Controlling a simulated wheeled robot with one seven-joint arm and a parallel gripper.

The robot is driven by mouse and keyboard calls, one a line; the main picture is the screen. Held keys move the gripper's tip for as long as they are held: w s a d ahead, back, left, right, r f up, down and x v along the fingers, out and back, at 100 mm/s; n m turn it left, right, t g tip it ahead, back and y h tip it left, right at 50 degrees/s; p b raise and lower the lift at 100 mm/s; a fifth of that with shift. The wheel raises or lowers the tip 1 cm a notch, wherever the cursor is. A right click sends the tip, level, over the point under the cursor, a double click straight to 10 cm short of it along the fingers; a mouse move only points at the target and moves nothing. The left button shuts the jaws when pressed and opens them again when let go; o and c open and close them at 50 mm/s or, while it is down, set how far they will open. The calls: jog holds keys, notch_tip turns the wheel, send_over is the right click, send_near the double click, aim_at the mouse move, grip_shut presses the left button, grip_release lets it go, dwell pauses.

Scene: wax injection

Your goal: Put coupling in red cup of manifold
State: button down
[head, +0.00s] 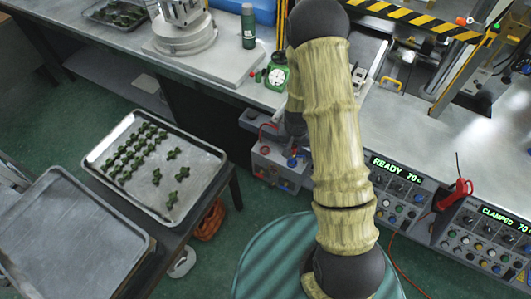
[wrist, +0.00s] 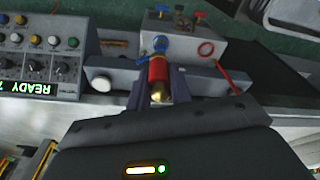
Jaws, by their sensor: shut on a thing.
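In the wrist view the coupling (wrist: 158,72) is a red cylinder with a brass tip towards the camera. My gripper (wrist: 158,88) is shut on it, with a dark finger at each side. A blue part (wrist: 160,43) shows right beyond the coupling; I cannot tell which thing it belongs to. I cannot tell which one is the red cup. In the head view the manifold (head: 272,165) stands low beside my arm, which hides my gripper and the coupling.
A control panel (head: 400,195) reading READY is right of my arm. A green bottle (head: 248,27) and a green gauge (head: 278,77) stand on the bench. A tray (head: 207,160) of green parts lies at left, near an empty tray (head: 70,240). A red cable (wrist: 228,76) runs beside the manifold.

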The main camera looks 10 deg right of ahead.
jog(key=shift+a+f+n, duration=0.25)
jog(key=shift+f+n, duration=0.85)
jog(key=shift+f, duration=0.05)
jog(key=shift+w+a+f+n+y, duration=0.1)
jog(key=shift+a+f+n+y, duration=0.05)
jog(key=shift+f+n+y, duration=0.2)
